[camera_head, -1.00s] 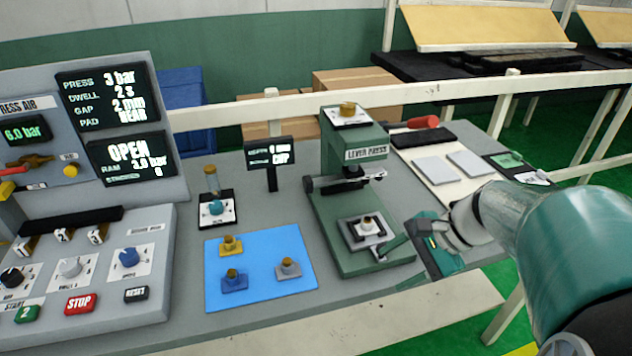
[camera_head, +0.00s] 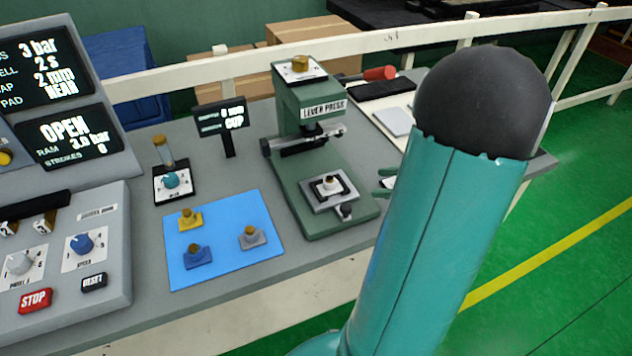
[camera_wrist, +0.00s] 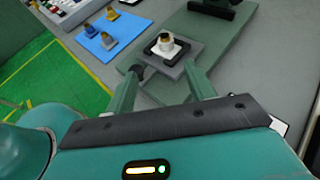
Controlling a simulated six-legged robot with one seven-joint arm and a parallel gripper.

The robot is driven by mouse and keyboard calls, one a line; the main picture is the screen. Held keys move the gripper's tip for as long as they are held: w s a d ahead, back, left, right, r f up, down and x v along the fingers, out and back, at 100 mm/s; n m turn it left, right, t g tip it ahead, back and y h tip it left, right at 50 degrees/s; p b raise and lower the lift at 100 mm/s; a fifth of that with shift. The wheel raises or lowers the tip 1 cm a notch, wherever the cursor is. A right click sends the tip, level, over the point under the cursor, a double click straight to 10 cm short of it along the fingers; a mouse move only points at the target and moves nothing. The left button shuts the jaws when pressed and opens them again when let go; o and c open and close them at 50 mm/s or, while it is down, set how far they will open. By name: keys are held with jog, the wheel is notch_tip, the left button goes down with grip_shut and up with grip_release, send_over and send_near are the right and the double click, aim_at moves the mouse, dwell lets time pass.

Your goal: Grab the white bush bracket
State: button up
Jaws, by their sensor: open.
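The white bush bracket (camera_head: 328,188) sits on the grey plate of the green lever press, with a brown bush standing on top. It also shows in the wrist view (camera_wrist: 175,50), in a dark frame just beyond my fingertips. My gripper (camera_wrist: 163,72) is open and empty, its two fingers pointing toward the bracket from either side of the line to it. The bracket is apart from both fingers. In the head view my arm hides most of the gripper; only a small green part shows right of the press.
The lever press (camera_head: 310,150) rises behind the bracket, with its ram overhead. A blue mat (camera_head: 222,262) left of it holds yellow, blue and grey brackets. A control panel (camera_head: 95,250) stands further left. A dark knob (camera_head: 345,211) sits at the plate's front edge.

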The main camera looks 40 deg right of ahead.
jog(key=shift+d+f, duration=0.3)
jog(key=shift+d, duration=0.1)
send_near(331, 178)
jog(key=w+a+f, duration=0.1)
jog(key=w+f, duration=0.1)
jog(key=shift+a+f, duration=0.3)
jog(key=shift+a, duration=0.05)
jog(key=x, duration=0.3)
jog(key=r+x, duration=0.1)
jog(key=x, duration=0.1)
jog(key=shift+w+f, duration=0.15)
jog(key=shift+w, duration=0.3)
jog(key=c, duration=1.1)
jog(key=shift+o, duration=0.2)
jog(key=shift+r, duration=0.2)
